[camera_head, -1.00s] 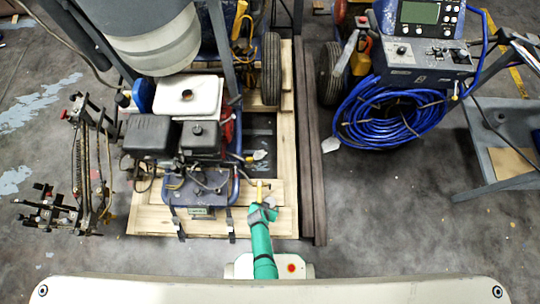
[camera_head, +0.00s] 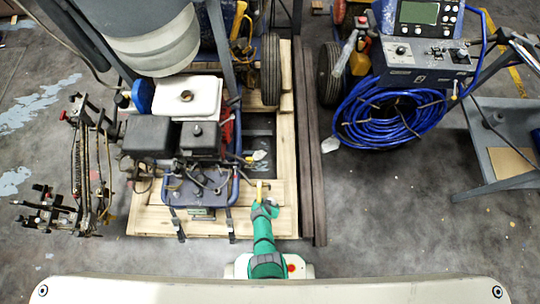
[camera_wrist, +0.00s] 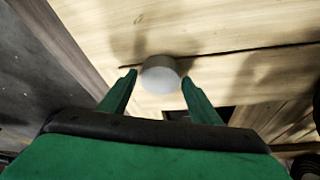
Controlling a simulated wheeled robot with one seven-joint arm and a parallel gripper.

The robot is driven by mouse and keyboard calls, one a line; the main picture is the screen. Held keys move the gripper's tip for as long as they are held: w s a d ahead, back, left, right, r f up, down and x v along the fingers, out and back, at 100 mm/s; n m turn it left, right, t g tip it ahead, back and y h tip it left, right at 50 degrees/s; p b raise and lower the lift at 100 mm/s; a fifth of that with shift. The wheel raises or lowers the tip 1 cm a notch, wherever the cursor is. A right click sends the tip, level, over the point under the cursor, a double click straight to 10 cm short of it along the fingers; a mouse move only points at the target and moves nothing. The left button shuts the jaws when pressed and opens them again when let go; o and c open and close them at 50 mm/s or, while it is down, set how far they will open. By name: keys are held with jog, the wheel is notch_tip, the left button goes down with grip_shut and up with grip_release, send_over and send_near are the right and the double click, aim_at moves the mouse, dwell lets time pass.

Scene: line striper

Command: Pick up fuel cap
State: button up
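A pale grey-white round cap (camera_wrist: 160,74), which looks like the fuel cap, lies on light wooden planks in the wrist view. My gripper (camera_wrist: 158,80) is open, with one green finger on each side of the cap and a narrow gap showing on both sides. I cannot tell whether the cap is at fingertip depth or a little beyond. In the head view my gripper (camera_head: 264,207) is low over the front of the wooden pallet (camera_head: 282,222); the cap cannot be made out there. The white fuel tank (camera_head: 205,102) has a dark round spot on its top.
The engine (camera_head: 200,138) and its blue frame stand left of my gripper. Dark beams (camera_head: 312,190) run along the pallet's right side. A coiled blue hose (camera_head: 385,115) and a grey metal stand (camera_head: 485,140) are farther right. Bare floor lies at the front right.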

jog(key=c, duration=0.8)
jog(key=shift+o, duration=0.2)
